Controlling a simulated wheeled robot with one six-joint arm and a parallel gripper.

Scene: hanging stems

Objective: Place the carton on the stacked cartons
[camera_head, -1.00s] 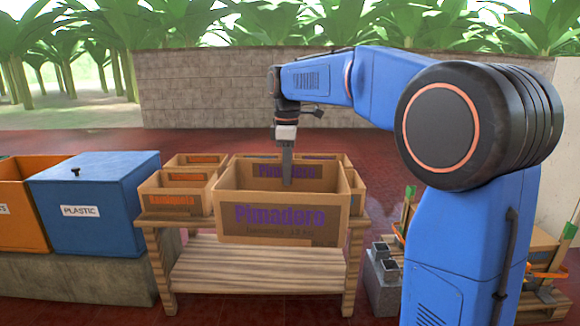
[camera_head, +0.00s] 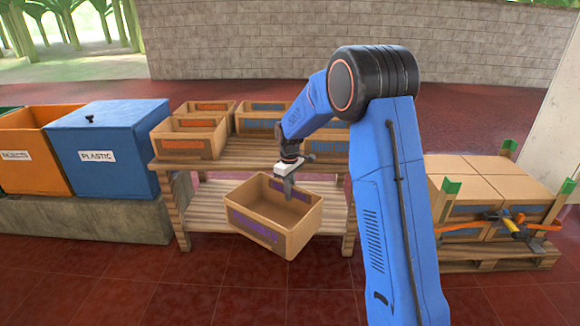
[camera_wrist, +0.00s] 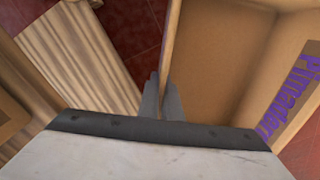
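The carton (camera_head: 272,214) is an open, empty cardboard box with purple lettering. It hangs slightly tilted in front of the wooden table. My gripper (camera_head: 289,188) is shut on the carton's back wall. In the wrist view the thin wall edge runs between the fingers (camera_wrist: 163,100), and the carton's inside and purple lettering (camera_wrist: 290,105) show at right. The stacked cartons (camera_head: 497,180) stand at the right on a pallet, with closed, flat tops. They are well apart from the held carton, beyond my arm.
The wooden table (camera_head: 240,163) holds several open cartons with orange (camera_head: 188,138) and blue labels. A blue plastic bin (camera_head: 112,146) and an orange bin (camera_head: 38,158) stand left. Green corner pieces, orange straps and a tool (camera_head: 513,224) surround the pallet (camera_head: 470,254). Red floor in front is clear.

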